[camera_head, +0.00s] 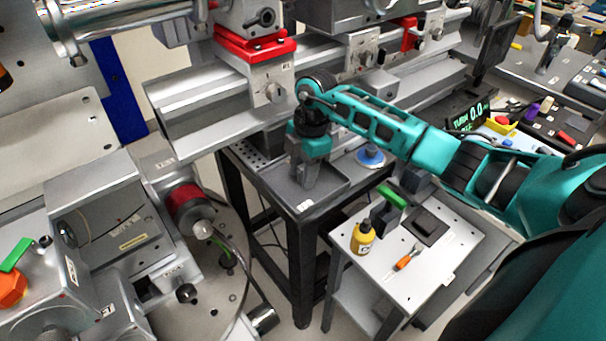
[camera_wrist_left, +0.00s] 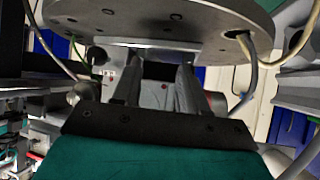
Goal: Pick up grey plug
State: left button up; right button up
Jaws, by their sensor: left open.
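My right gripper (camera_head: 304,184) points down into a shallow grey tray (camera_head: 335,172) on the dark stand. Its grey fingers are small and dark here, and I cannot tell whether they are apart or hold anything. I cannot make out a grey plug for certain; it may be hidden at the fingers. My left gripper (camera_wrist_left: 157,95) shows only in the left wrist view. Its two fingers stand apart with nothing between them, under a large grey round plate (camera_wrist_left: 165,22).
A white side table (camera_head: 450,262) holds a yellow bottle (camera_head: 362,238), an orange-handled tool (camera_head: 408,257), a green block (camera_head: 391,197) and a dark square pad (camera_head: 425,226). A blue round item (camera_head: 370,157) lies right of the tray. The machine rail (camera_head: 215,110) runs behind the gripper.

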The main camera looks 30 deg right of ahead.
grip_shut()
jog(key=shift+s+r, duration=0.1)
dwell(0.4)
jog(key=shift+s+r, duration=0.35)
jog(key=shift+r, duration=0.05)
notch_tip(320, 180, up, 6)
jog(key=s+d+b, duration=0.1)
jog(key=s, duration=1.8)
jog(key=shift+d, duration=0.25)
